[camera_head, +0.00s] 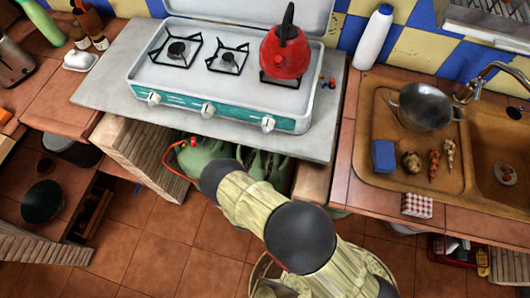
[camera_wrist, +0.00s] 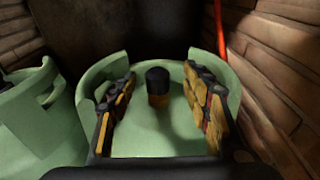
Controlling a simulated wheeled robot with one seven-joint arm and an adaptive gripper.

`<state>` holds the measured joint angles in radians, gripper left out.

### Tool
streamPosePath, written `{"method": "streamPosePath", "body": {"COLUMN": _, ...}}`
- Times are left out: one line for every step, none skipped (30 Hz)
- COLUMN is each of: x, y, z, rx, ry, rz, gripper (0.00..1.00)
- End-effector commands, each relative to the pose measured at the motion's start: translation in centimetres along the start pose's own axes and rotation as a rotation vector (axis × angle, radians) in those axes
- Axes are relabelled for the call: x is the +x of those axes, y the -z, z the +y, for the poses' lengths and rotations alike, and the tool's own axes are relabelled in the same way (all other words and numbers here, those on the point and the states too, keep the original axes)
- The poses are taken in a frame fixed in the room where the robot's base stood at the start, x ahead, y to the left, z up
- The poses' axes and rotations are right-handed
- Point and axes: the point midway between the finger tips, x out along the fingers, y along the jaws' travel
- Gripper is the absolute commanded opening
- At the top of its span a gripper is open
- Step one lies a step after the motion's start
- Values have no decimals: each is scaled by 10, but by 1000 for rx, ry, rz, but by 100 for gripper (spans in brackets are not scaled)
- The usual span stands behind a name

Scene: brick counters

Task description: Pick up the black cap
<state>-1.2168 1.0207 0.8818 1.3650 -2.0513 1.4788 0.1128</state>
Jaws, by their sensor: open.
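The black cap (camera_wrist: 157,74) sits on top of a brass-coloured valve stem (camera_wrist: 158,97) in the wrist view. The stem rises from the top of a green gas cylinder (camera_wrist: 170,135), inside its raised collar. My gripper (camera_wrist: 160,85) is open, with one yellow-and-black finger on each side of the cap and visible space between. In the head view, my arm reaches under the stove counter, where the green cylinders (camera_head: 196,158) stand. The cap and my fingers are hidden there behind my arm and the counter.
A second green cylinder (camera_wrist: 35,115) stands close on the left. A brick wall (camera_wrist: 280,75) and a red hose (camera_wrist: 221,30) are on the right. The stove counter (camera_head: 95,92) lies above the opening. A red kettle (camera_head: 285,55) stands on the stove.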

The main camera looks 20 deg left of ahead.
Motion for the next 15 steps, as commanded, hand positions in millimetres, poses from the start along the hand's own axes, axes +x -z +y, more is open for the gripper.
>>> {"method": "streamPosePath", "body": {"x": 5, "y": 2, "z": 0, "rx": 1, "ry": 3, "rz": 0, "gripper": 49}}
{"method": "streamPosePath", "body": {"x": 8, "y": 2, "z": 0, "rx": 2, "ry": 2, "rz": 0, "gripper": 49}}
{"method": "streamPosePath", "body": {"x": 14, "y": 3, "z": 1, "rx": 2, "ry": 3, "rz": 0, "gripper": 49}}
{"method": "streamPosePath", "body": {"x": 18, "y": 4, "z": 2, "rx": 3, "ry": 4, "rz": 0, "gripper": 49}}
{"method": "streamPosePath", "body": {"x": 23, "y": 5, "z": 2, "rx": 3, "ry": 4, "rz": 0, "gripper": 49}}
{"method": "streamPosePath", "body": {"x": 29, "y": 6, "z": 4, "rx": 3, "ry": 4, "rz": -1, "gripper": 49}}
{"method": "streamPosePath", "body": {"x": 34, "y": 6, "z": 4, "rx": 3, "ry": 4, "rz": -1, "gripper": 49}}
{"method": "streamPosePath", "body": {"x": 38, "y": 6, "z": 4, "rx": 2, "ry": 4, "rz": 0, "gripper": 49}}
{"method": "streamPosePath", "body": {"x": 42, "y": 6, "z": 4, "rx": 2, "ry": 4, "rz": 0, "gripper": 49}}
{"method": "streamPosePath", "body": {"x": 45, "y": 5, "z": 4, "rx": 2, "ry": 4, "rz": 0, "gripper": 49}}
{"method": "streamPosePath", "body": {"x": 48, "y": 5, "z": 4, "rx": 2, "ry": 3, "rz": 0, "gripper": 49}}
{"method": "streamPosePath", "body": {"x": 50, "y": 4, "z": 4, "rx": 1, "ry": 3, "rz": 0, "gripper": 49}}
{"method": "streamPosePath", "body": {"x": 51, "y": 4, "z": 4, "rx": 1, "ry": 2, "rz": 0, "gripper": 49}}
{"method": "streamPosePath", "body": {"x": 52, "y": 4, "z": 4, "rx": 0, "ry": 2, "rz": 0, "gripper": 49}}
{"method": "streamPosePath", "body": {"x": 52, "y": 4, "z": 4, "rx": 0, "ry": 2, "rz": 0, "gripper": 49}}
